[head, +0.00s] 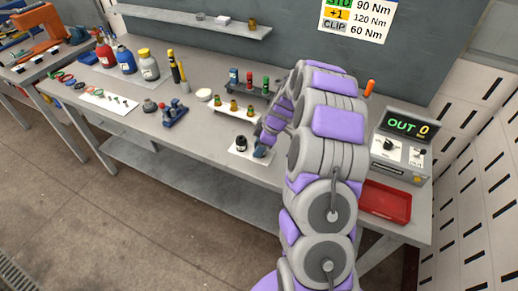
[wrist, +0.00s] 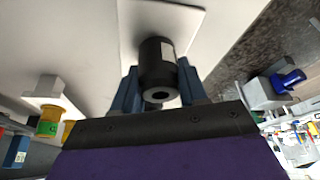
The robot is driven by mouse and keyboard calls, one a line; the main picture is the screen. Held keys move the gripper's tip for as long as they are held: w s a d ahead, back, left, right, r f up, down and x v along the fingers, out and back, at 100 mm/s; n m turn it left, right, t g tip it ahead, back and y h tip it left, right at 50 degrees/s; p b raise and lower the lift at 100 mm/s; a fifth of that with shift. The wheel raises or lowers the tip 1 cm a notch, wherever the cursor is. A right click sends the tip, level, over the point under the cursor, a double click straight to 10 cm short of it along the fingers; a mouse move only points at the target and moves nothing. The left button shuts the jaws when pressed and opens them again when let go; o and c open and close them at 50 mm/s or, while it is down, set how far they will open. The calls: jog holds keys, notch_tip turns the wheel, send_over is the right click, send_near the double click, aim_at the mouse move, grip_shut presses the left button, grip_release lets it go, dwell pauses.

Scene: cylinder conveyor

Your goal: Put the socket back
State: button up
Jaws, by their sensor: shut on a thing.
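In the wrist view a black socket (wrist: 157,70) with a pale label sits between the two blue fingers of my gripper (wrist: 158,90), which is shut on it. The socket's open end faces the camera. Behind it is a white mat (wrist: 190,18); I cannot tell whether the socket touches it. In the head view my gripper (head: 261,151) is low over the white mat (head: 236,153). A black object (head: 241,143) stands on the mat just left of the fingers; I cannot tell whether it is the held socket.
A grey rail with coloured sockets (head: 249,79) and a white strip with yellow ones (head: 234,105) are behind. A blue clamp (head: 174,113) is left. A red tray (head: 386,201) and a box reading OUT 0 (head: 402,145) are right. The bench front (head: 195,150) is clear.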

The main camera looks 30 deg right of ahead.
jog(key=shift+d+f, duration=0.3)
jog(key=shift+d, duration=0.15)
jog(key=o, duration=1.2)
jog(key=shift+a, duration=0.3)
jog(key=shift+r, duration=0.1)
jog(key=p+v, duration=0.2)
jog(key=v, duration=1)
jog(key=s+a+r+m+g, duration=0.1)
jog(key=s+a+r, duration=0.2)
jog(key=a, duration=0.2)
jog(key=s+a+r+m, duration=0.1)
jog(key=s+a+r, duration=0.2)
jog(key=s+a, duration=0.15)
jog(key=s+a+r+m+g+h, duration=0.1)
jog(key=s+a+r+m, duration=0.15)
jog(key=s+a, duration=0.45)
jog(key=s+a+r+m+g+h, duration=0.1)
jog(key=s+a+r+m, duration=0.15)
jog(key=s, duration=0.75)
jog(key=s+m, duration=0.1)
jog(key=s, duration=0.3)
jog(key=s+f+m+h, duration=0.1)
jog(key=s+m, duration=0.1)
jog(key=s, duration=0.2)
jog(key=s+m+g, duration=0.1)
jog(key=s, duration=0.4)
jog(key=shift+s+a+f+m+h, duration=0.15)
jog(key=shift+a+m+h, duration=0.2)
jog(key=shift+m+h, duration=0.05)
